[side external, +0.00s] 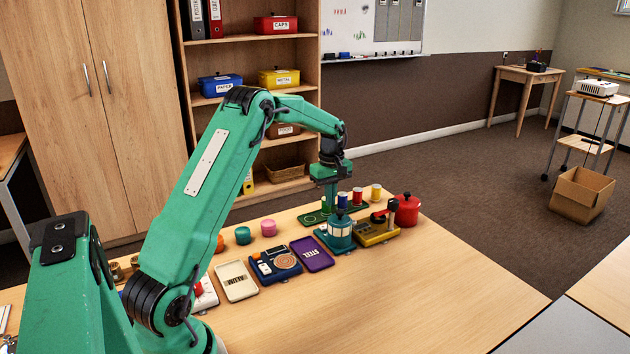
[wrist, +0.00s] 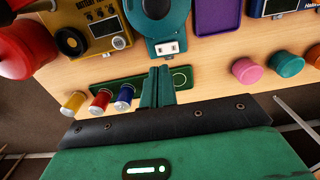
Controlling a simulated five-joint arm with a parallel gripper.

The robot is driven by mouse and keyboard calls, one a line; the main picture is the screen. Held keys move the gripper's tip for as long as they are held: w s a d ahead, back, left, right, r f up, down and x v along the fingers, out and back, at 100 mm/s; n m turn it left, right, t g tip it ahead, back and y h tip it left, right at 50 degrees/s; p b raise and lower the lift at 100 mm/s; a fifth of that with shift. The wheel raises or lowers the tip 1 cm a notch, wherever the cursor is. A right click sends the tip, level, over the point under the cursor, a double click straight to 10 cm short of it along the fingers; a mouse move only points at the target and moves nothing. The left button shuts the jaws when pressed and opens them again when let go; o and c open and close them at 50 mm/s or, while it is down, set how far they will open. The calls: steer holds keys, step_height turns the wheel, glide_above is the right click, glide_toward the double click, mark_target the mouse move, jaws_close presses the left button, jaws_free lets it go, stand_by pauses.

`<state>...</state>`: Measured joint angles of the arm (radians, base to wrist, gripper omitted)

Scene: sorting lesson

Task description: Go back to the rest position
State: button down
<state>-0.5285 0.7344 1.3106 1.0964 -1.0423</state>
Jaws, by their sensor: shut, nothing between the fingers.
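My gripper (side external: 330,205) is shut and empty, pointing down at the far side of the table. Its two green fingers show pressed together in the wrist view (wrist: 160,72). They are over the green rack (wrist: 140,92), between an empty ring at one end and the blue spool (wrist: 124,94).
Close around are a red pot (side external: 407,209), a yellow battery tester (side external: 376,235), a purple tray (side external: 312,254), a blue scale (side external: 275,264) and a cream tray (side external: 236,281). Pink (side external: 269,228) and teal (side external: 243,235) cylinders stand behind. The table's right front (side external: 430,290) is clear.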

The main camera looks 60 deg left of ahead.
steer(key=s+d+r+m+t, duration=0.1)
steer(key=s+d+r+m, duration=0.3)
steer(key=d+r, duration=0.45)
steer(key=s+d+r+m+t, duration=0.2)
steer(key=s+d+r+m, duration=0.3)
steer(key=d+r, duration=0.3)
steer(key=s+d+m+t, duration=0.2)
steer(key=s+d+m, duration=0.7)
steer(key=s, duration=0.8)
steer(key=d, duration=0.3)
steer(key=shift+s+f+t, duration=0.2)
steer(key=shift+f+t, duration=0.1)
steer(key=shift+f, duration=0.1)
